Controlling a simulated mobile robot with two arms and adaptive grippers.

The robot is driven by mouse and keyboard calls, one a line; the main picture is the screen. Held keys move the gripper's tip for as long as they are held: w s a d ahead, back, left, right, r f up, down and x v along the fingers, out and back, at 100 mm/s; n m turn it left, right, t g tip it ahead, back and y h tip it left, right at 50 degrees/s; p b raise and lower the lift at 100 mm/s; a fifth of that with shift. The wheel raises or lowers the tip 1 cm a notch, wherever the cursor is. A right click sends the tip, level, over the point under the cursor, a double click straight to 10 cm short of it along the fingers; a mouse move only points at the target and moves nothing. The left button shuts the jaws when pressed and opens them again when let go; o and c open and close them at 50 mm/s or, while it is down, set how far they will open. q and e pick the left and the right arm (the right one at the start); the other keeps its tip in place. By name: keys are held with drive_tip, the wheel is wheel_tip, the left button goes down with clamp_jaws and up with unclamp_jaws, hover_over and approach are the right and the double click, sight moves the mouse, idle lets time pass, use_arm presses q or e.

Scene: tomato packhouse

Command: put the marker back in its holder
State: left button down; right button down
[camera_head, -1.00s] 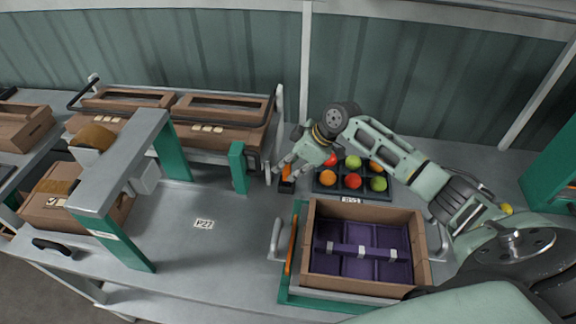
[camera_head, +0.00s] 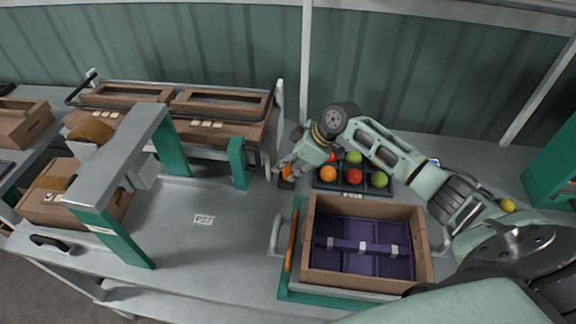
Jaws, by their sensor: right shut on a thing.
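The marker is partly hidden by the fingers. My left gripper is not in view.
A dark tray (camera_head: 341,187) of red, orange and green tomatoes stands right of the holder. A cardboard box (camera_head: 427,245) with purple dividers is in front. A green post (camera_head: 237,164) stands left of the gripper. The bench around label P27 is clear.

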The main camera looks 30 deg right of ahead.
drive_tip(key=c, duration=1.6)
unclamp_jaws()
drive_tip(key=c, duration=0.3)
wheel_tip(320, 180, up, 7)
drive_tip(key=p, duration=0.6)
